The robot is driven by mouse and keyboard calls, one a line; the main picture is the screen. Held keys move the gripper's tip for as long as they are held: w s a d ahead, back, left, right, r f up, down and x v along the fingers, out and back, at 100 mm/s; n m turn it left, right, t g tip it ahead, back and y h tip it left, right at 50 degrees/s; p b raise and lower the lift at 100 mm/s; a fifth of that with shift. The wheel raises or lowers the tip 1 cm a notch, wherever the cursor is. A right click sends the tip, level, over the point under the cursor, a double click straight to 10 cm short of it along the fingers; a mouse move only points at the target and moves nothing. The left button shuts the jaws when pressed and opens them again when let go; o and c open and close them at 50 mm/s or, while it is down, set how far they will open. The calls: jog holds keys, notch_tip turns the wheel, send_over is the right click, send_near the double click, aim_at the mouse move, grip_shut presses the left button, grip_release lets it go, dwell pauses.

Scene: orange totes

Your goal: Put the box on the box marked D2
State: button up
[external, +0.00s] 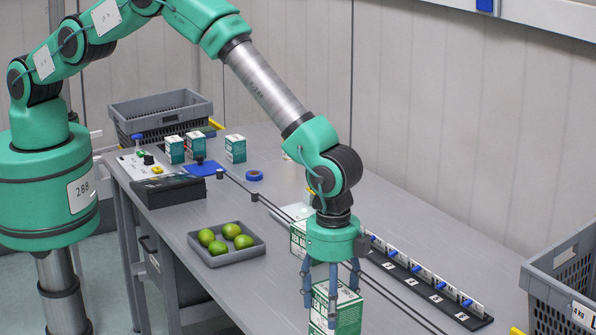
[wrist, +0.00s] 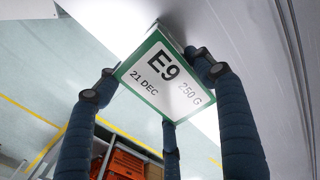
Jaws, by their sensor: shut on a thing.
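My gripper (external: 330,305) points down at the front of the table, its blue fingers shut around a white and green box (external: 347,310). In the wrist view the held box (wrist: 165,78) shows a face marked E9, 250 G, 21 DEC, with fingers on several sides. Another white and green box (external: 298,238) stands just behind my gripper, partly hidden by it. Three similar boxes stand at the far end of the table: left (external: 175,150), middle (external: 196,146) and right (external: 235,149). I cannot read a D2 mark on any of them.
A grey tray (external: 223,262) of green fruit lies left of my gripper. A labelled rack (external: 425,284) runs along the right. Grey crates stand at the back (external: 125,108) and right edge (external: 560,290). A blue tape roll (external: 254,176) lies mid-table.

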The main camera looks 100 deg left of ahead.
jog(key=shift+f, duration=0.15)
jog(key=o, duration=1.3)
jog(key=shift+c, duration=0.2)
jog(key=shift+r, duration=0.2)
jog(key=shift+r+b, duration=1.05)
jog(key=shift+r, duration=4.95)
